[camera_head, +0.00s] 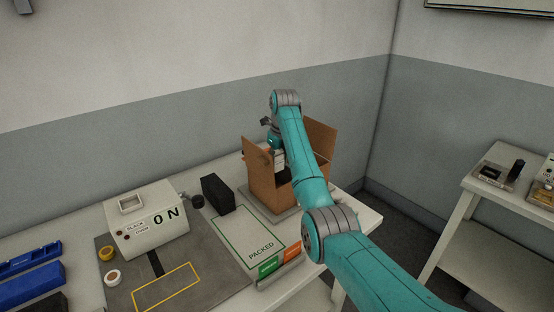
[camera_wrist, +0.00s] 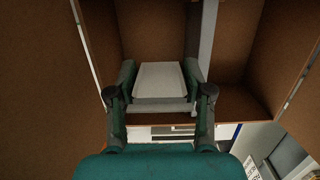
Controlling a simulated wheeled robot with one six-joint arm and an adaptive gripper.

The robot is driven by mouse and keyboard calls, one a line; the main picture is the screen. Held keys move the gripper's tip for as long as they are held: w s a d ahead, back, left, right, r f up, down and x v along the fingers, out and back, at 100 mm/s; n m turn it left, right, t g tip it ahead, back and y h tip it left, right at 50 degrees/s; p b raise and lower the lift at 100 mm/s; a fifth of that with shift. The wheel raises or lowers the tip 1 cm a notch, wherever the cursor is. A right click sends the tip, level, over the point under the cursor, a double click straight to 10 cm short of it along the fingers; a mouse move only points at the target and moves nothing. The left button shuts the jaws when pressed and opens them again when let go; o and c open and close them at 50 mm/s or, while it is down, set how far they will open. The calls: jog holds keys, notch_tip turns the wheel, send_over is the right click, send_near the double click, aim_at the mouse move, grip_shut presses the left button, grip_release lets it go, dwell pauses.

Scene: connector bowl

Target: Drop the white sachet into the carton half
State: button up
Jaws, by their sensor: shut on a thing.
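The open brown carton (camera_head: 262,186) stands at the back right of the bench, its flaps up. In the wrist view its brown wall (camera_wrist: 45,80) surrounds the jaws, and a grey upright divider (camera_wrist: 208,40) splits its inside. My gripper (camera_wrist: 160,88) is shut on the white sachet (camera_wrist: 160,78), which sits between the two fingers over the half left of the divider. Whether the sachet touches the carton floor, I cannot tell. In the head view my arm and the carton hide most of the gripper and the sachet.
A white box (camera_head: 146,222) with a crank stands on a grey mat, beside a black block (camera_head: 218,194). A PACKED panel (camera_head: 250,240) lies in front of the carton. Blue bins (camera_head: 30,274) are at far left. A side table (camera_head: 500,205) stands at right.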

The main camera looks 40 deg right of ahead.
jog(key=o, duration=1.2)
